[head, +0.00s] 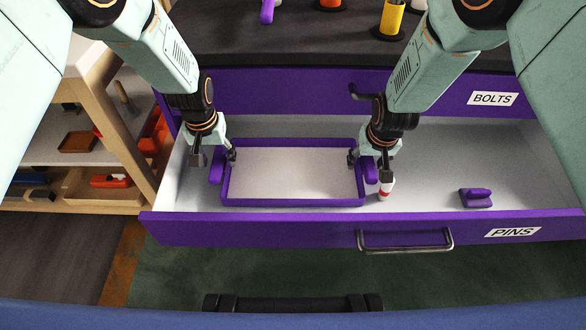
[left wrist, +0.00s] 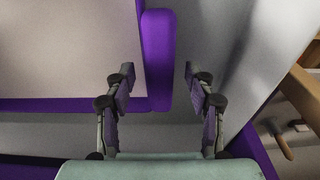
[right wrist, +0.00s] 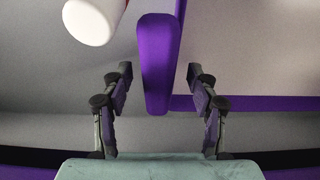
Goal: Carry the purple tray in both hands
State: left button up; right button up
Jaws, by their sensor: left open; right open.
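The purple tray (head: 293,203) has a pale floor and lies in the open PINS drawer, with a purple handle at each end. My left gripper (head: 215,157) is open at the tray's left end. In the left wrist view the tray's left handle (left wrist: 158,60) lies ahead of and between the open fingers (left wrist: 155,95). My right gripper (head: 370,162) is open at the right end. In the right wrist view the right handle (right wrist: 157,65) stands between the open fingers (right wrist: 158,95), with clear gaps on both sides. Both grippers are empty.
A white and red cylinder (head: 385,187) stands close beside the tray's right handle. A small purple object (head: 475,197) lies further right in the drawer (head: 425,150). The drawer's purple front (head: 300,229) and metal handle (head: 405,240) are nearest. A wooden shelf (head: 110,120) stands at the left.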

pick_arm(q)
grip_shut()
pick_arm(e)
grip_shut()
dwell(0.4)
